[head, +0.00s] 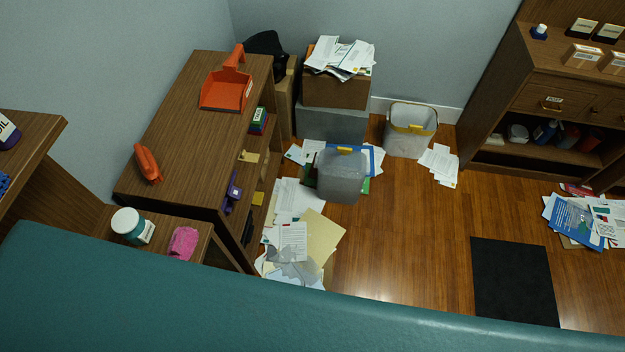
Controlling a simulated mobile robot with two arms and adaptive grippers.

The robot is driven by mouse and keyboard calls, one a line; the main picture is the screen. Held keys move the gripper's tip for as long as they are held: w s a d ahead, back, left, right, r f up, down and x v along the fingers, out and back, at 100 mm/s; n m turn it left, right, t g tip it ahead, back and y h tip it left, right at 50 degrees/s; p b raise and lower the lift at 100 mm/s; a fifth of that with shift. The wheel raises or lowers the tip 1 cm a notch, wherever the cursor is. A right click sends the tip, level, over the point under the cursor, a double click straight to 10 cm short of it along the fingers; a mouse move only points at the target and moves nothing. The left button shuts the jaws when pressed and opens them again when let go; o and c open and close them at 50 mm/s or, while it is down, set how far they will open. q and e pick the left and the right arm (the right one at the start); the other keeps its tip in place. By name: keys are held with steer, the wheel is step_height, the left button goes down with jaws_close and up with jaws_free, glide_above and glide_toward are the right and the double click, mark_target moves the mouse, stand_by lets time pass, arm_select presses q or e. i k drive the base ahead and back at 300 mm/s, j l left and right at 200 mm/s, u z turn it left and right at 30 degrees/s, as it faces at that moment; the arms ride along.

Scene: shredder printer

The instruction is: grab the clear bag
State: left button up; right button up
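Two pale, see-through bag-like containers stand on the floor in the head view. One translucent bag (341,176) with a yellow piece on its top edge stands in the middle, among papers. I cannot tell which one is the clear bag of the task. Neither of my grippers shows in this view.
A wooden cabinet (190,120) with an orange dustpan (226,91) stands at the left. A box piled with papers (338,92) is at the back. Loose papers (289,241) cover the floor beside the cabinet. The wooden floor (410,240) is clear left of a black mat (514,281). A teal surface (200,310) crosses the foreground.

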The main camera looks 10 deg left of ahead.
mark_target(341, 178)
steer(key=i+l+u, duration=0.15)
steer(key=u, duration=0.2)
steer(key=i+l+u, duration=0.45)
steer(key=u, duration=0.25)
steer(key=l, duration=0.1)
